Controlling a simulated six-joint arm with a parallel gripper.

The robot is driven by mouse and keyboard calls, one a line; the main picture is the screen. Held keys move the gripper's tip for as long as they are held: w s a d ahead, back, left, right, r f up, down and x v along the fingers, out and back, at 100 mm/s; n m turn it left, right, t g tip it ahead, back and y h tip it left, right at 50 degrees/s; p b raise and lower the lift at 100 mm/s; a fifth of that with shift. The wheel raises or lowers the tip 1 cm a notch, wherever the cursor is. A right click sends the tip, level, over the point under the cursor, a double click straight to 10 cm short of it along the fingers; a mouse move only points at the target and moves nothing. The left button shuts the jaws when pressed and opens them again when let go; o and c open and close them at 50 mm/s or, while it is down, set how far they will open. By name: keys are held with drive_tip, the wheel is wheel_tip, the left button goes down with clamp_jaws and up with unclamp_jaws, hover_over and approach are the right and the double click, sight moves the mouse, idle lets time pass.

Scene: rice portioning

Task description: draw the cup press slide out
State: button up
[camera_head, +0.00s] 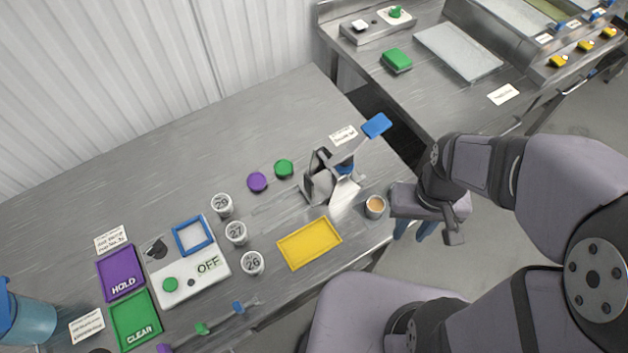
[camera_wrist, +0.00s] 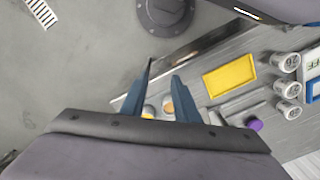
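The cup press (camera_head: 318,182), a grey metal stand with a blue lever handle (camera_head: 376,125), stands near the right end of the steel table. A pale, shiny plate that looks like its slide (camera_head: 345,196) shows at its front; how far out it sits I cannot tell. A small cup with tan contents (camera_head: 375,207) stands right of the slide, and also shows in the wrist view (camera_wrist: 168,105). My gripper (camera_head: 410,231) is just off the table's front right edge, apart from the press. In the wrist view its blue fingers (camera_wrist: 163,70) are apart with nothing between the tips.
A yellow tray (camera_head: 310,243) lies left of the cup. Several numbered white cups (camera_head: 236,233), a purple disc (camera_head: 257,182) and a green disc (camera_head: 284,169) stand further left. A panel reading OFF (camera_head: 190,290) is beyond them. The back of the table (camera_head: 200,150) is clear.

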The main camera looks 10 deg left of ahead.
sight(309, 179)
drive_tip(key=w+a+f+n+b, duration=0.1)
drive_tip(key=a+f+n, duration=0.1)
drive_tip(key=a, duration=0.3)
drive_tip(key=w+a+f+n+b, duration=0.1)
drive_tip(key=a+f+n, duration=0.1)
drive_tip(key=a, duration=0.4)
drive_tip(key=w+a+f+n+h, duration=0.1)
drive_tip(key=a+f+n, duration=0.1)
drive_tip(key=a+f, duration=0.2)
drive_tip(key=shift+w+a+g+b, duration=0.4)
drive_tip(key=shift+a, duration=0.45)
drive_tip(key=shift+n+t+y, duration=0.5)
drive_tip(key=shift+t+y, duration=0.1)
drive_tip(key=shift+t, duration=0.1)
drive_tip(key=w+a+r, duration=0.1)
drive_tip(key=w+a, duration=0.1)
drive_tip(key=w, duration=0.1)
drive_tip(key=w+a+r, duration=0.2)
drive_tip(key=w+a, duration=0.1)
drive_tip(key=w+a+r, duration=0.2)
drive_tip(key=a, duration=0.1)
drive_tip(key=shift+w+r, duration=0.25)
drive_tip(key=shift+w, duration=0.15)
drive_tip(key=shift+s+d, duration=0.25)
drive_tip(key=shift+s, duration=0.15)
drive_tip(key=shift+f, duration=0.25)
drive_tip(key=shift+f+p, duration=1.25)
drive_tip(key=shift+f, duration=2.2)
drive_tip(key=shift+c, duration=0.7)
clamp_jaws()
